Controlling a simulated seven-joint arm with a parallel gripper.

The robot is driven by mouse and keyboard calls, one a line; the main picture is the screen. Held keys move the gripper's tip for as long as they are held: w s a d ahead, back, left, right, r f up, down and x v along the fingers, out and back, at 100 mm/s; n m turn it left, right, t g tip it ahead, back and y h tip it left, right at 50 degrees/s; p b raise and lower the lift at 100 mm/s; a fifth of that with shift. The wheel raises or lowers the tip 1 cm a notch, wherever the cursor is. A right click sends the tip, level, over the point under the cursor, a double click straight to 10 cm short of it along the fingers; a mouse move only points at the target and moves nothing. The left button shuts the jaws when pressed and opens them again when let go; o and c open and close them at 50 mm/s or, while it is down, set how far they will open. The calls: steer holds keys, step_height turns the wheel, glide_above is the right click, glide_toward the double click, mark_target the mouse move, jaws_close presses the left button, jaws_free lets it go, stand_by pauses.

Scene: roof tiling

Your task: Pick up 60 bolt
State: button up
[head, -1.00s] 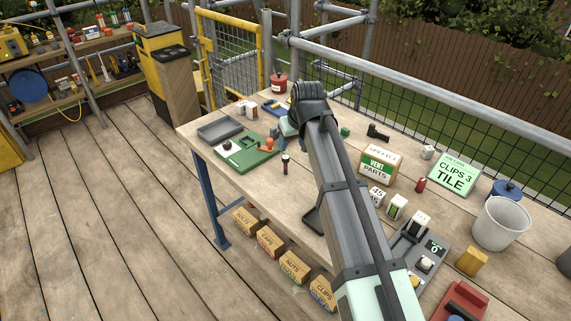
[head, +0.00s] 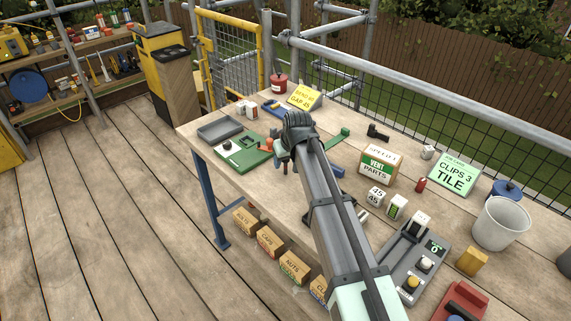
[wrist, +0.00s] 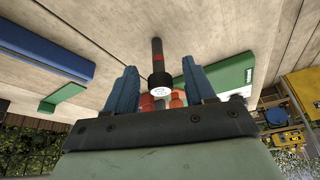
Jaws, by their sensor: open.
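The bolt (wrist: 160,82) shows in the wrist view, with a black head, a pale marked end face, a red band and a dark grey shank. I cannot read the mark on its end. It appears between the two blue fingers of my gripper (wrist: 160,66), with space on both sides. My gripper is open and empty. In the head view, my gripper (head: 284,160) is low over the left part of the workbench and mostly hides the bolt.
A green board (head: 250,152) with small orange parts lies just left of my gripper, beside a grey tray (head: 220,129). A yellow card (head: 304,97) stands behind. To the right are a vent parts box (head: 379,165), a white bucket (head: 500,222) and a grey device (head: 410,260).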

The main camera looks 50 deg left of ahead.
steer(key=shift+x, duration=1.05)
steer(key=shift+c, duration=0.2)
steer(key=shift+r, duration=0.1)
jaws_close()
steer(key=shift+r, duration=0.1)
